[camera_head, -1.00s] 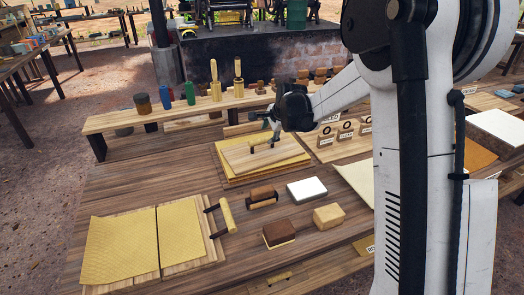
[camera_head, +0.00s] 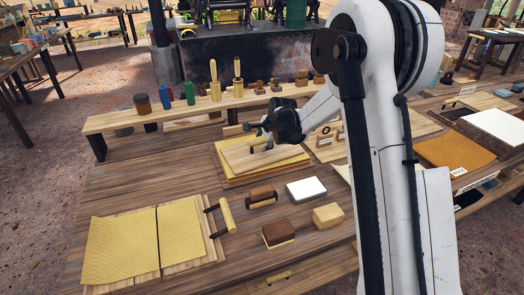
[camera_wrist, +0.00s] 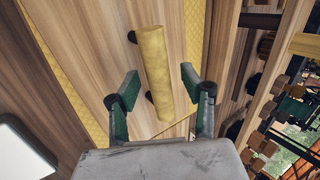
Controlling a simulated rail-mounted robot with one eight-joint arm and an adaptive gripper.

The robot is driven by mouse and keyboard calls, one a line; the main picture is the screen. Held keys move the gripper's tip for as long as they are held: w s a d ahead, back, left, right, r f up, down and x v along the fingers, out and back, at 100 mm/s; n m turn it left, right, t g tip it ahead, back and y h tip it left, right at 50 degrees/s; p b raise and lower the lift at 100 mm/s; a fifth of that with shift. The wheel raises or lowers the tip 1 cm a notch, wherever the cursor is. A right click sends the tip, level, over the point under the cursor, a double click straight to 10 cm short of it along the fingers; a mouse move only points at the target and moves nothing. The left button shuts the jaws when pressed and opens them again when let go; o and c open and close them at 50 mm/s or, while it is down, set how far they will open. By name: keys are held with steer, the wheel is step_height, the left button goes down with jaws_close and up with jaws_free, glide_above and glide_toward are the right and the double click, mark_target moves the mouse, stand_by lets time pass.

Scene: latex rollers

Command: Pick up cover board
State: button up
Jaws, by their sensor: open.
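The cover board (camera_head: 237,160) is a flat wooden board lying on a stack of yellow textured sheets (camera_head: 232,178) at the table's middle. Its handle is a pale yellow round bar on dark brackets, mostly hidden by my gripper in the head view. My gripper (camera_head: 264,137) is low over the board. In the wrist view the handle (camera_wrist: 155,72) runs between the two green fingers of my open gripper (camera_wrist: 160,86), with a gap on each side. I cannot tell the fingertips' height relative to the bar.
A white block (camera_head: 306,189), a brown-topped block (camera_head: 278,233) and a wooden block (camera_head: 328,215) stand in front. A raised shelf (camera_head: 180,115) with bottles and tools stands behind.

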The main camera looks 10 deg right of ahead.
jaws_close()
steer(key=shift+r, duration=0.1)
stand_by(0.3)
